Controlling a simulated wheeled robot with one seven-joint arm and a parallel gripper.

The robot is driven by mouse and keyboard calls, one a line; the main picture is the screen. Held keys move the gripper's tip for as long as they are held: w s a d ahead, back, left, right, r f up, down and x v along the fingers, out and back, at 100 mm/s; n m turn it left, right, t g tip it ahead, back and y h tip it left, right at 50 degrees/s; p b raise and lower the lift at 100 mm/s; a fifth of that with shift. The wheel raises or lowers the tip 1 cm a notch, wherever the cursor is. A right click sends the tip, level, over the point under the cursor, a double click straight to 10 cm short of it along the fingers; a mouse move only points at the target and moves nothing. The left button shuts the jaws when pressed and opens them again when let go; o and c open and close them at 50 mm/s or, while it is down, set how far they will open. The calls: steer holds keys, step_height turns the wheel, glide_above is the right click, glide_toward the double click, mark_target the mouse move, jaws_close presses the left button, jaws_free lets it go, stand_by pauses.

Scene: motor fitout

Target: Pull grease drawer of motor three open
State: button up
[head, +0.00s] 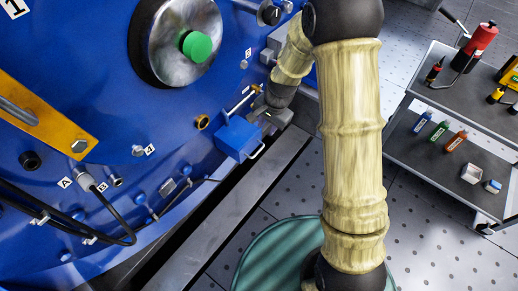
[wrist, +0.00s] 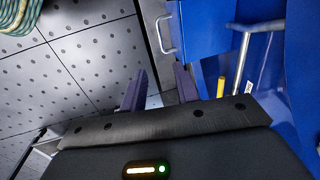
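A small blue box-shaped drawer (head: 236,138) with a silver bar handle (head: 256,151) sticks out low on the blue motor housing (head: 110,60). No label 3 is readable. In the wrist view the handle (wrist: 164,36) stands on the left side of the blue drawer (wrist: 195,30), ahead of my gripper (wrist: 160,85). The two dark purple fingers are apart with nothing seen held between them. The handle is beyond the fingertips. In the head view my gripper (head: 268,113) is small, partly hidden, and just above and right of the drawer.
A steel rail (head: 235,200) runs along the floor beside the housing. Rods, bolts and a black cable (head: 115,215) project from the housing. A grey cart (head: 430,150) with bottles and tools stands at the right. In the wrist view perforated floor plates (wrist: 80,70) lie left.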

mark_target(258, 152)
steer(key=a+f+b, duration=0.1)
steer(key=f, duration=0.4)
steer(key=w+f+b, duration=0.1)
steer(key=f+b, duration=0.1)
steer(key=f, duration=0.4)
steer(key=w+a+f+b, duration=0.1)
steer(key=f, duration=0.4)
steer(key=shift+a+f+b, duration=0.35)
steer(key=shift+b, duration=0.05)
jaws_close()
